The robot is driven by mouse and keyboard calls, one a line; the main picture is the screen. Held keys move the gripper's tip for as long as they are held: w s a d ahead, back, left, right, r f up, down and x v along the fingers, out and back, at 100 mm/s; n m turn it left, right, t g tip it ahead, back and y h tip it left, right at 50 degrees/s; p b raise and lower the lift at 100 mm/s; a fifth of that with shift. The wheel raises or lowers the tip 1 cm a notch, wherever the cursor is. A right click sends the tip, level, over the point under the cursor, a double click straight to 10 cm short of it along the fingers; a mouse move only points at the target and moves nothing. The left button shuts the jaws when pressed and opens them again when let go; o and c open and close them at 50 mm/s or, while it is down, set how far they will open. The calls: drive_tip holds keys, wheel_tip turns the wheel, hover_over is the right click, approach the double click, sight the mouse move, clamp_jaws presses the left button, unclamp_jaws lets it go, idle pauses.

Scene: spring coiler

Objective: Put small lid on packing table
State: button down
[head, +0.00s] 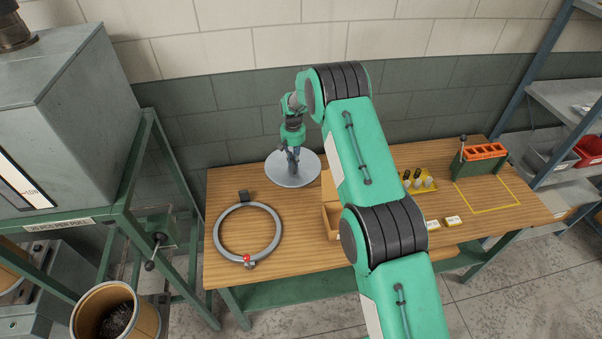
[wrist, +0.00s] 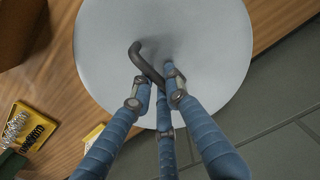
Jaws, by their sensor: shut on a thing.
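The small lid (head: 303,178) is a round pale grey disc with a dark bent handle (wrist: 148,63). In the head view it is at the back of the packing table (head: 290,270), left of my arm. In the wrist view the lid (wrist: 210,45) fills the upper middle, and its edge overlaps the table's edge. My gripper (head: 293,165) points down over the disc. Its blue jointed fingers (wrist: 157,88) are shut on the lid's handle. I cannot tell whether the disc touches the tabletop or hangs just above it.
A ring clamp (head: 219,238) lies front left on the table. A wooden box (head: 330,222) is right of the lid, partly hidden by my arm. The wall is close behind.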

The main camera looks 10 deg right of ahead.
drive_tip(key=shift+f, duration=1.7)
drive_tip(key=shift+f+p, duration=0.5)
drive_tip(key=shift+f, duration=1.6)
drive_tip(key=shift+f, duration=0.1)
drive_tip(key=c, duration=1.7)
unclamp_jaws()
drive_tip(key=shift+r+b, duration=0.85)
drive_tip(key=shift+r, duration=5.25)
